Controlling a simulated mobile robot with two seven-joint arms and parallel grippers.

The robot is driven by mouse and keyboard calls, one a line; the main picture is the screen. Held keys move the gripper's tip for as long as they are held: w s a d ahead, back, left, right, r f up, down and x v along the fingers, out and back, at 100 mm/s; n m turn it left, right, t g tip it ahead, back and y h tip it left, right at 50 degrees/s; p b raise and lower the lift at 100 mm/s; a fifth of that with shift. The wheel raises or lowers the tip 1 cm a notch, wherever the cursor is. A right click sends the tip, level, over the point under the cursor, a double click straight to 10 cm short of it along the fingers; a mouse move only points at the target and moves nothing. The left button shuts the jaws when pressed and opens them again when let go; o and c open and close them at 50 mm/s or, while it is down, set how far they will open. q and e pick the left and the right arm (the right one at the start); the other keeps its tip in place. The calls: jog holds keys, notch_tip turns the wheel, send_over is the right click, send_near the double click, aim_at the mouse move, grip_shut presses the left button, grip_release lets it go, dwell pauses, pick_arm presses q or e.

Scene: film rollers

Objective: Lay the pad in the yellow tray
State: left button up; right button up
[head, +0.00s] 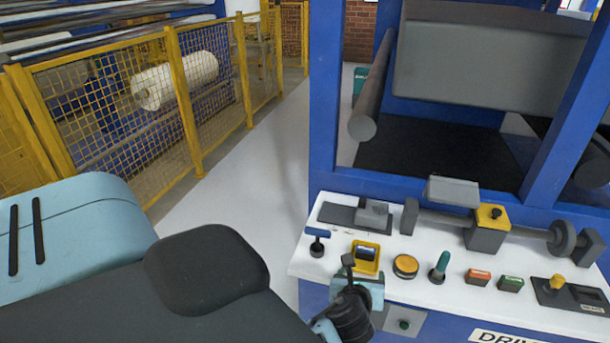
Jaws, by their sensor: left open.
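The yellow tray (358,268) sits on the white control bench, left of the round orange button. A small dark blue pad (367,253) lies inside the tray, within its rim. My left gripper (352,266) is at the tray's front left side, seen from behind. It is open, with one dark finger standing up close to the tray's left edge. The gripper hides part of the tray's near edge. I cannot tell whether the fingers touch the tray or pad. My right gripper is not in view.
A blue-topped handle (317,241) stands left of the tray. An orange button (405,265) and a green knob (439,265) stand to its right. A grey shaft assembly (490,228) runs behind. Blue machine posts (324,100) rise at the bench's back. Yellow mesh fencing (185,100) stands left.

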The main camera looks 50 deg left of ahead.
pick_arm(q)
jog(key=s+d+f+n+h, duration=0.2)
jog(key=s+f+n, duration=0.3)
jog(key=s+n, duration=0.4)
jog(key=s+d+f+n+g+h, duration=0.1)
jog(key=s+d+f+n+h, duration=0.2)
jog(key=s+n, duration=0.5)
jog(key=s+d+f+n+g+h, duration=0.1)
jog(key=s+d+f+n+h, duration=0.2)
jog(key=s+f+n, duration=0.4)
jog(key=s+d+n, duration=0.1)
jog(key=s+n, duration=0.1)
jog(key=s, duration=0.2)
jog(key=shift+s+f+n, duration=0.3)
jog(key=shift+s+f, duration=0.05)
jog(key=shift+f, duration=0.05)
